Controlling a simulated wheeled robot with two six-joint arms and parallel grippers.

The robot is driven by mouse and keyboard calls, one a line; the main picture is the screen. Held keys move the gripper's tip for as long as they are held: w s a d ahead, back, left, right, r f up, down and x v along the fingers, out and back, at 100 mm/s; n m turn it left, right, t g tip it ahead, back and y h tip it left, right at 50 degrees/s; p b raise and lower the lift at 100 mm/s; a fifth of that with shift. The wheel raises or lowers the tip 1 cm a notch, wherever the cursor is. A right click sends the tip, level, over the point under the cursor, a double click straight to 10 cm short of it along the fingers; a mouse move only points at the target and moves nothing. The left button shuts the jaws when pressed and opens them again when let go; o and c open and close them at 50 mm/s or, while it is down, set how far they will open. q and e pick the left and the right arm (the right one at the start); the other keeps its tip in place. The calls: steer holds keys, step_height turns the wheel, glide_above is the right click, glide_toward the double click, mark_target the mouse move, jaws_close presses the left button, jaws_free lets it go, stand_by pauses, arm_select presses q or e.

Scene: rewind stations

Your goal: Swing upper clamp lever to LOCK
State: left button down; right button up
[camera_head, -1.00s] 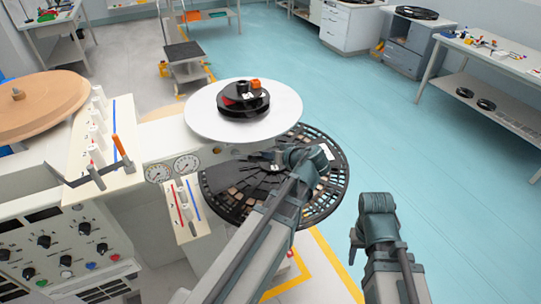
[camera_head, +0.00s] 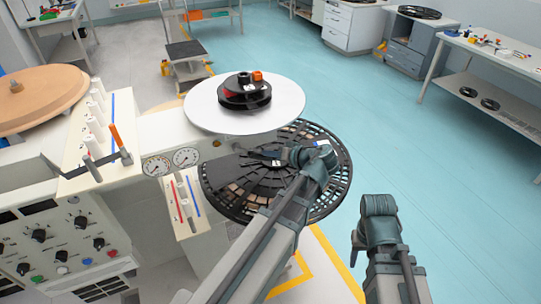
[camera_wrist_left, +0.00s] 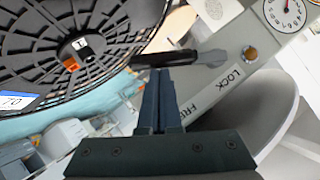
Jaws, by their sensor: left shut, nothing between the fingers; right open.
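The clamp lever (camera_wrist_left: 165,58), a black bar with a grey end, shows in the left wrist view. Its grey end lies near a pale panel with LOCK (camera_wrist_left: 228,77) and FREE printed along its edge. My left gripper (camera_wrist_left: 160,74) is shut and empty, its tips at or just beside the black bar; contact is unclear. In the head view my left gripper (camera_head: 265,154) is below the white disc (camera_head: 200,112) and over the dark slotted reel (camera_head: 232,200). There it hides most of the lever. My right gripper (camera_head: 356,243) is open, away at the lower right.
Two gauges (camera_head: 171,162) and an orange-handled lever (camera_head: 117,138) are on the machine at the left. Open turquoise floor (camera_head: 400,150) lies to the right, with benches beyond.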

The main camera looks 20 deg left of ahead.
arm_select(q)
steer(key=s+a+f+m+g+y+b, duration=0.2)
steer(key=s+a+f+m+y+b, duration=0.1)
steer(key=b, duration=1.2)
step_height(320, 180, down, 4)
steer(key=s+m+y, duration=0.1)
steer(key=m+y, duration=0.1)
steer(key=m, duration=0.1)
steer(key=shift+s+a+m+y, duration=0.2)
steer(key=shift+a+m+y, duration=0.2)
steer(key=shift+s+f, duration=0.1)
